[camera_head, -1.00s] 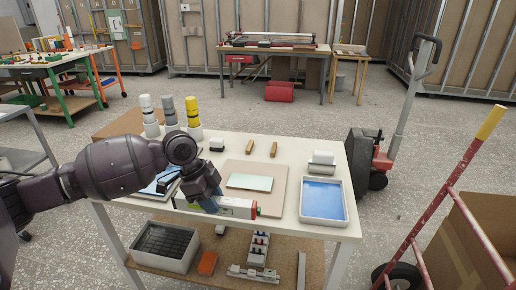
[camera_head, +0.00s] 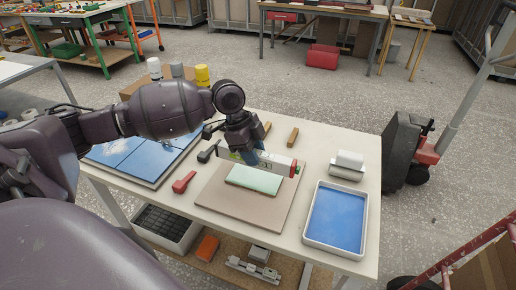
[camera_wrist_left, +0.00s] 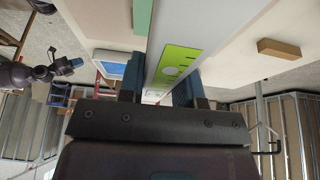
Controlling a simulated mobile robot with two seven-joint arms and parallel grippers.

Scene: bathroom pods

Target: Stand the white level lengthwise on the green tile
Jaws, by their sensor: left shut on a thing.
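The white level (camera_head: 277,163), with a red end, is held on edge by my left gripper (camera_head: 249,158). It runs along the far long side of the green tile (camera_head: 254,179), which lies flat on a beige board (camera_head: 238,207). I cannot tell if the level touches the tile or board. In the left wrist view the level's yellow-green label (camera_wrist_left: 179,62) shows between the fingers of my left gripper (camera_wrist_left: 160,92), and a strip of the green tile (camera_wrist_left: 142,17) lies beside it. My right gripper (camera_wrist_left: 68,66) shows small at the left there; its opening is unclear.
On the white table, a blue-filled tray (camera_head: 337,218) stands right and a white block (camera_head: 348,161) behind it. A red-handled tool (camera_head: 184,182) and blue tiles (camera_head: 143,150) lie left. A small brown block (camera_head: 293,137) lies behind the level.

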